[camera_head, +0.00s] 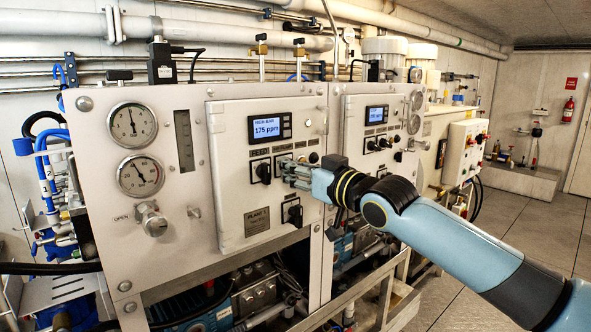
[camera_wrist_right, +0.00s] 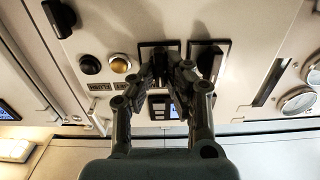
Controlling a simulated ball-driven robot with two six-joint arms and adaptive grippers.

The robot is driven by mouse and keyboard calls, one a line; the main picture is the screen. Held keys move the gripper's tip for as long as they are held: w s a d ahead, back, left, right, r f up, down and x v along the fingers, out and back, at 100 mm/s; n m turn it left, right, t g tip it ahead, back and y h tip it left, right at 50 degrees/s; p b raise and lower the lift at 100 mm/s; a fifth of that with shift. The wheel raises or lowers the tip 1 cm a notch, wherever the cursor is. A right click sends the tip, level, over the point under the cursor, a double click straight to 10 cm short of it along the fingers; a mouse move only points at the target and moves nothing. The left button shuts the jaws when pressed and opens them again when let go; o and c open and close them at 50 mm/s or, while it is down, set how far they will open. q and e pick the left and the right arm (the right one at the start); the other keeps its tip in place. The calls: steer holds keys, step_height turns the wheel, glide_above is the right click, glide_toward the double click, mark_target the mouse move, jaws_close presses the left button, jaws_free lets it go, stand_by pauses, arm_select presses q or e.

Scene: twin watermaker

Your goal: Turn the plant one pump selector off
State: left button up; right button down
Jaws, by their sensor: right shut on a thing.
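The plant one panel (camera_head: 222,200) is a white door with a lit display (camera_head: 268,128) reading 175 ppm. A black selector (camera_head: 263,172) sits under the label that looks like FEED. It also shows in the right wrist view (camera_wrist_right: 210,62). My right gripper (camera_head: 285,168) reaches in from the right, just right of that selector. In the wrist view its fingers (camera_wrist_right: 160,72) are shut on the neighbouring black selector (camera_wrist_right: 158,60), which they mostly cover. Its label and exact angle are hidden. Another black selector (camera_head: 295,215) is lower right. My left gripper is not in view.
A dark button (camera_wrist_right: 90,65) and an amber button (camera_wrist_right: 120,63) sit close to my fingers. Two gauges (camera_head: 132,125) (camera_head: 140,176) are on the left panel. A similar second panel (camera_head: 352,125) stands to the right. Open floor (camera_head: 520,220) lies at the right.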

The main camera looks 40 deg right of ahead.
stand_by(0.3)
steer(key=shift+n+b, duration=3.2)
steer(key=shift+n, duration=2.8)
steer(key=c, duration=1.4)
jaws_free()
steer(key=shift+o, duration=0.2)
